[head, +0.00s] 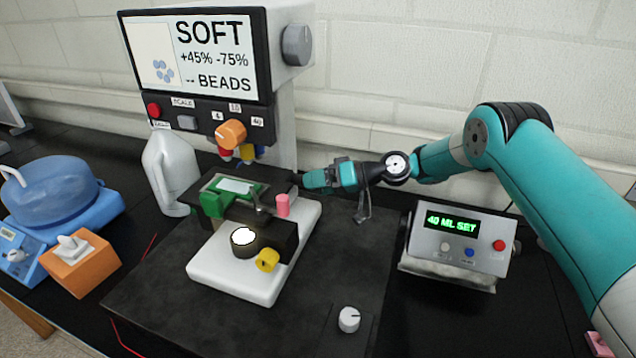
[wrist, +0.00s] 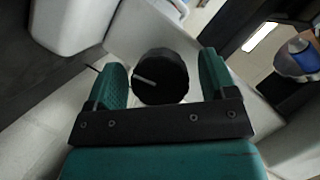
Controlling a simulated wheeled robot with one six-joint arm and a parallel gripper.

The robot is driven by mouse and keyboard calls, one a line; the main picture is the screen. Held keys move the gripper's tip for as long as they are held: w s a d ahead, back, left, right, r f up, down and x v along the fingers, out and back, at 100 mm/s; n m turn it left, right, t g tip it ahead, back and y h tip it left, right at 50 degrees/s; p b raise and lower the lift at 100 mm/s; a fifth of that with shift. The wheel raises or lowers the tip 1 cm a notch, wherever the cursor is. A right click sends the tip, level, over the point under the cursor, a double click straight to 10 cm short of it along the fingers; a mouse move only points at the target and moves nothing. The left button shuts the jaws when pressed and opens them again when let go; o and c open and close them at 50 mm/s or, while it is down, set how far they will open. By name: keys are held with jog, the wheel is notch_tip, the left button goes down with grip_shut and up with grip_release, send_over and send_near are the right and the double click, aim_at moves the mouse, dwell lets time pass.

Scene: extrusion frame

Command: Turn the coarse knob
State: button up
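A black round knob (wrist: 161,78) with a pale pointer line shows in the wrist view, on the side of the white microscope body. I take it to be the coarse knob. My gripper (wrist: 162,76) is open, with one teal finger to either side of the knob. A narrow gap shows at each finger; I cannot tell how deep the knob sits between them. In the head view my gripper (head: 307,180) points left at the microscope's right side, below its column. The knob is not clearly visible there.
The microscope's screen (head: 195,58) reads SOFT, and a grey knob (head: 298,45) is on its head. A dark stage with a green holder (head: 213,204) is left of my gripper. A 40 ML SET box (head: 455,243) stands right. A white dial (head: 348,319) is in front.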

jog(key=c, duration=0.9)
jog(key=shift+o, duration=0.2)
jog(key=shift+f+b, duration=0.1)
jog(key=shift+b, duration=0.35)
jog(key=shift+b, duration=0.7)
jog(key=shift+n, duration=0.3)
jog(key=o, duration=0.9)
jog(key=shift+d, duration=0.1)
jog(key=shift+r+b+v, duration=0.15)
jog(key=shift+b+v, duration=0.5)
jog(key=shift+v, duration=3.7)
jog(key=shift+r+b+v, duration=0.1)
jog(key=shift+b+v, duration=0.5)
jog(key=shift+v, duration=3.75)
